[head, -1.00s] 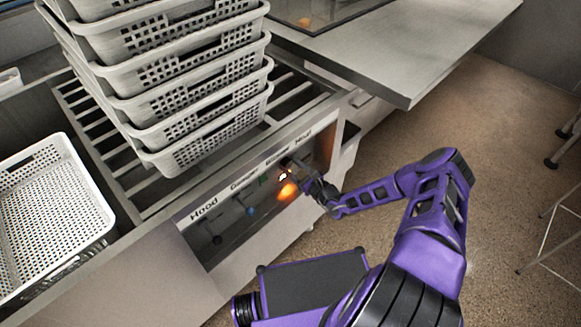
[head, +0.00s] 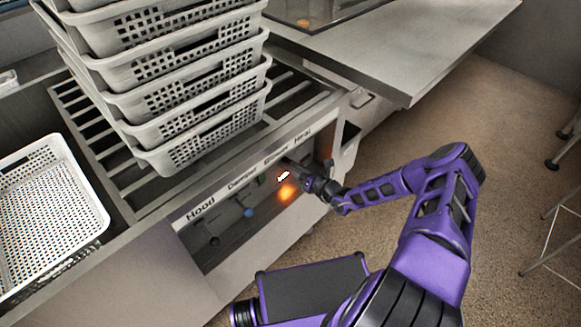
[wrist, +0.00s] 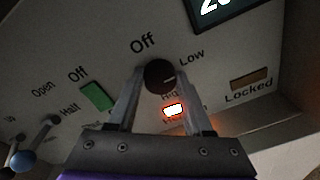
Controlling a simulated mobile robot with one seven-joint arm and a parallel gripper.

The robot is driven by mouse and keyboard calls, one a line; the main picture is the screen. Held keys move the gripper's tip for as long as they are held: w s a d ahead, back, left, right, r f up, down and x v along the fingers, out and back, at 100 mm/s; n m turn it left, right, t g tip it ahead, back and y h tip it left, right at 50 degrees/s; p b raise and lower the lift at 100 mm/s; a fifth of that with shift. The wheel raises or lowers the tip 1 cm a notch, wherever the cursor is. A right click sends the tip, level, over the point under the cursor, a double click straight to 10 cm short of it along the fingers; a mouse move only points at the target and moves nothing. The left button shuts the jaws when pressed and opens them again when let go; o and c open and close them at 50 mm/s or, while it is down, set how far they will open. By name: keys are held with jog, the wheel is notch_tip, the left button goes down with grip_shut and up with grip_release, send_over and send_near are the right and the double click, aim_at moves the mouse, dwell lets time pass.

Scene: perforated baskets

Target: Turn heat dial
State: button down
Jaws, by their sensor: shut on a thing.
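The heat dial (wrist: 160,76) is a round black knob on the grey control panel in the wrist view, with a pale pointer line towards its right side. "Off" is printed above it and "Low" to its right; labels below are partly hidden by my gripper. My gripper (wrist: 158,82) has its two fingers on either side of the dial and is shut on it. In the head view my gripper (head: 305,177) reaches the right part of the panel, under the "Heat" label, and hides the dial there.
A lit orange indicator (wrist: 172,110) glows below the dial. A green switch (wrist: 97,96) and a lever with a blue knob (wrist: 22,161) are to the left. A digital display (wrist: 225,8) is above right. Stacked white baskets (head: 190,95) stand above the panel.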

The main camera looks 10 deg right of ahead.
dwell(0.5)
jog(key=shift+c, duration=1.6)
grip_release()
jog(key=p+v, duration=0.1)
jog(key=v, duration=1.6)
jog(key=shift+s, duration=0.25)
jog(key=shift+d, duration=0.1)
